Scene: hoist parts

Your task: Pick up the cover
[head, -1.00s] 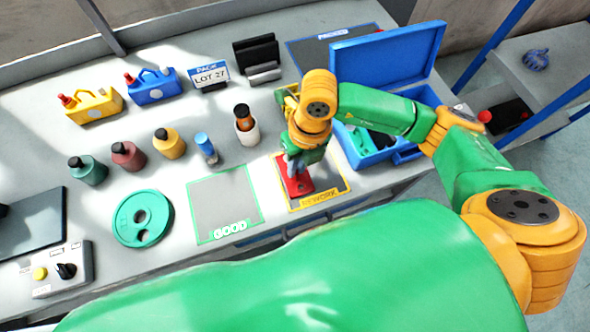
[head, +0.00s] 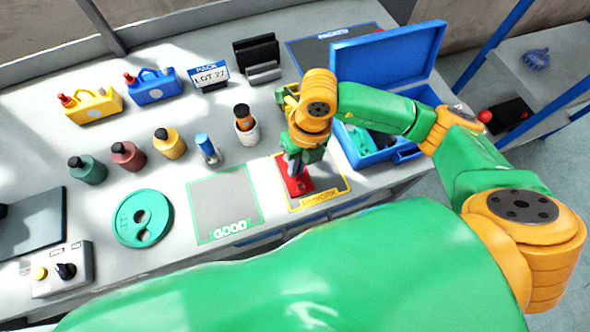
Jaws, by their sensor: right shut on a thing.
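A red flat part (head: 299,187), which seems to be the cover, is at the grey REWORK mat (head: 335,184), inside its yellow outline. My right gripper (head: 294,168) points down at it from above and is shut on it. The fingers and wrist hide the part's far end. I cannot tell whether the part touches the mat or is slightly raised. My left gripper is not in view.
The GOOD mat (head: 224,203) is empty, left of the REWORK mat. A teal disc with holes (head: 143,218) lies further left. Several bottles stand behind. An open blue case (head: 385,60) stands at the right, under my right arm. A control box (head: 57,270) is front left.

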